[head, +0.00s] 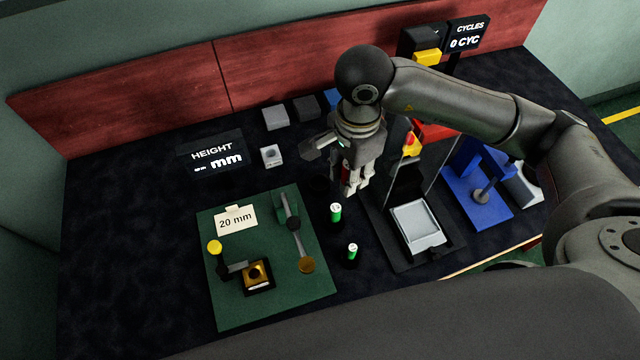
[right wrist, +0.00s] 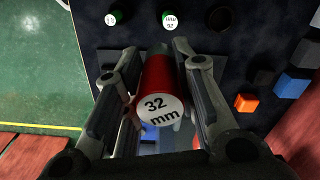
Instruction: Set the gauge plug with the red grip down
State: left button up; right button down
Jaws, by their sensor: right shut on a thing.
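My right gripper (head: 352,186) is shut on the gauge plug with the red grip, above the dark table in the head view. In the right wrist view the red-grip plug (right wrist: 160,82) lies between the two fingers, and its white end face reads "32 mm". In the head view the fingers hide most of it. I cannot tell whether its lower end touches anything. Two plugs with green grips stand upright nearby, one (head: 336,212) just below the gripper and another (head: 352,251) nearer to me. My left gripper is not in view.
A green plate (head: 225,300) with a gauge and a "20 mm" card lies left. A grey tray (head: 418,226) and a blue fixture (head: 484,208) stand right. Dark round spots (right wrist: 217,18) show beside the green plugs in the wrist view. Small blocks (head: 275,117) stand behind.

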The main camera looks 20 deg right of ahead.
jog(key=m, duration=0.4)
jog(key=a+m, duration=0.1)
jog(key=m, duration=0.1)
jog(key=shift+w+f, duration=0.15)
jog(key=shift+f, duration=0.25)
jog(key=s+a+f+m+p, duration=0.1)
jog(key=a+f+m, duration=0.1)
jog(key=m, duration=1.4)
jog(key=s+a+f+m+p, duration=0.1)
jog(key=f+m+p, duration=0.15)
jog(key=m, duration=1.25)
jog(key=shift+m, duration=0.3)
jog(key=w+f, duration=0.3)
jog(key=w, duration=0.1)
jog(key=w+d+f+b, duration=0.1)
jog(key=w+f, duration=0.2)
jog(key=w, duration=0.2)
jog(key=w+d+f, duration=0.1)
jog(key=w+f, duration=0.2)
jog(key=w, duration=0.1)
jog(key=shift+w+f, duration=0.25)
jog(key=shift+w, duration=0.1)
jog(key=shift+w+d+f, duration=0.1)
jog(key=shift+w+f, duration=0.25)
jog(key=shift+f, duration=0.2)
notch_tip(320, 180, down, 2)
jog(key=shift+f+p, duration=0.1)
jog(key=shift+p, duration=0.2)
jog(key=shift+f, duration=0.35)
